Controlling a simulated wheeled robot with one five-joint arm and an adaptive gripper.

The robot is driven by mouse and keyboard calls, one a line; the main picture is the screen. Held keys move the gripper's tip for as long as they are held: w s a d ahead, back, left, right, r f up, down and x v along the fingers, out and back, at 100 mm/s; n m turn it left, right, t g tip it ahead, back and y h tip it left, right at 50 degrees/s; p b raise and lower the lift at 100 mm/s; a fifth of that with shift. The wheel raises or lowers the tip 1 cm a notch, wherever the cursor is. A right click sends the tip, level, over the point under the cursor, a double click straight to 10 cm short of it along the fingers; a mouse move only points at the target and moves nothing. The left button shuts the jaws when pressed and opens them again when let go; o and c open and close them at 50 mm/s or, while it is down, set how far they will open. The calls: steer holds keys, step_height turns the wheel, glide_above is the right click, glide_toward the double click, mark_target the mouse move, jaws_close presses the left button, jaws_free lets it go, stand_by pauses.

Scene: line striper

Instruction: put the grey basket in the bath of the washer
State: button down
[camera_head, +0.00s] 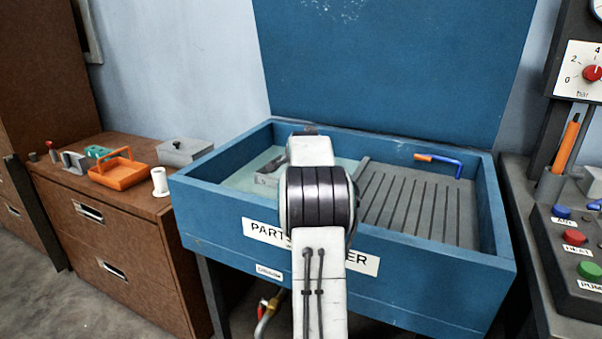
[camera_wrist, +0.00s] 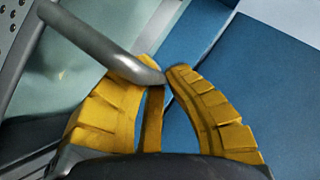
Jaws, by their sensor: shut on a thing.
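The blue washer (camera_head: 340,279) stands in the middle of the head view with its lid raised. Its bath (camera_head: 238,181), with pale green liquid, is on the left. The grey basket (camera_head: 266,179) shows in part at the bath, mostly hidden behind my arm. I cannot tell whether it touches the liquid or hangs above it. In the wrist view, my gripper's yellow fingers (camera_wrist: 163,80) are shut on the basket's grey handle (camera_wrist: 100,40). The basket's perforated wall is at the upper left there. My fingers are hidden in the head view.
A slatted drain board (camera_head: 415,205) fills the washer's right side, with a blue and orange bent tool (camera_head: 440,161) at its back. Left, a brown cabinet (camera_head: 150,235) bears an orange basket (camera_head: 119,174), a grey lidded box (camera_head: 185,151) and a white spool (camera_head: 159,181). A control panel (camera_head: 575,245) stands right.

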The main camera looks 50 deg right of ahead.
steer(key=shift+f+b, duration=0.65)
steer(key=shift+f, duration=1.25)
steer(key=c, duration=1.4)
jaws_free()
steer(key=shift+f, duration=0.15)
steer(key=shift+v, duration=6.1)
